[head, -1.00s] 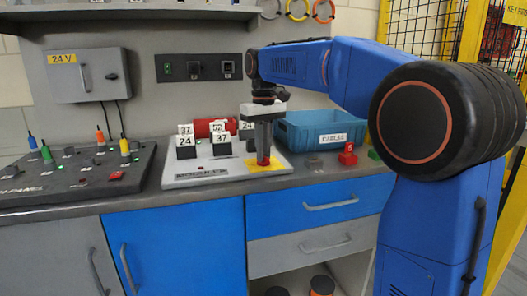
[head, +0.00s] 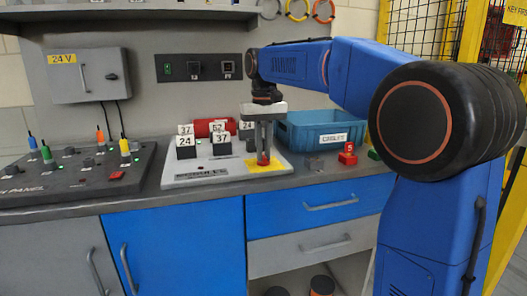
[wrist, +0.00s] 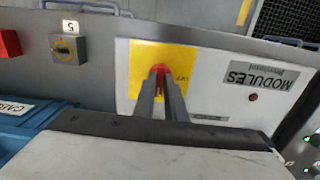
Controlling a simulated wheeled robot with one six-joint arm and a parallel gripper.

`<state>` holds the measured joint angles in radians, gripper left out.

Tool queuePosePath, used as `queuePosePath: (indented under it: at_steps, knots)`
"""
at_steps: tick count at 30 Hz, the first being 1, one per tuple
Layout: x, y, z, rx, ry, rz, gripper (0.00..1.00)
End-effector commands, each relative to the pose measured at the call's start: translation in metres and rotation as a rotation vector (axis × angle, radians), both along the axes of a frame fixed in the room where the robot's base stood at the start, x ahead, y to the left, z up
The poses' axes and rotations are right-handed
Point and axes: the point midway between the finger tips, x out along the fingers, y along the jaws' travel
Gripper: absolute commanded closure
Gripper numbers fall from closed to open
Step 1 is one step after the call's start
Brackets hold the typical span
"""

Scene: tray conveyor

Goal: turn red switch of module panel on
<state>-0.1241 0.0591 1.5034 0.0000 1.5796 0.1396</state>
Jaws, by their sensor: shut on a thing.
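The module panel (head: 210,179) is a white slab on the grey bench, with a yellow patch (head: 283,168) at its right end. The red switch (head: 263,162) stands on that patch. My gripper (head: 263,157) points straight down over the patch and is shut on the red switch. In the wrist view the red switch (wrist: 160,68) shows between and just beyond the fingertips (wrist: 160,82), which hide part of it. The wrist view also shows the yellow patch (wrist: 138,62) and the panel's printed label. The fingers hide the switch's exact angle.
Numbered black modules (head: 222,146) stand on the panel left of my gripper. A blue bin (head: 300,133) is close behind on the right. A red block (head: 348,157) and a grey block (head: 314,162) sit to the right. A dark switch panel (head: 75,178) lies far left.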

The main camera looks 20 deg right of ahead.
Motion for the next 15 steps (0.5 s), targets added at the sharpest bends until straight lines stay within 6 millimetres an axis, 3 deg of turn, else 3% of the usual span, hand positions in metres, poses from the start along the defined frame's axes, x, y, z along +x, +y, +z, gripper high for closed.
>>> queuePosePath:
  at_steps: [2,3,5,15]
  knots:
    - [0.0006,-0.0001,0.0009,0.0,-0.003,-0.001,1.0]
    - [0.0005,-0.0001,0.0009,0.0,-0.003,-0.001,0.8]
    - [0.0005,-0.0001,0.0008,0.0,-0.003,0.0,0.7]
    - [0.0004,0.0,0.0028,0.0,-0.001,0.0,0.7]
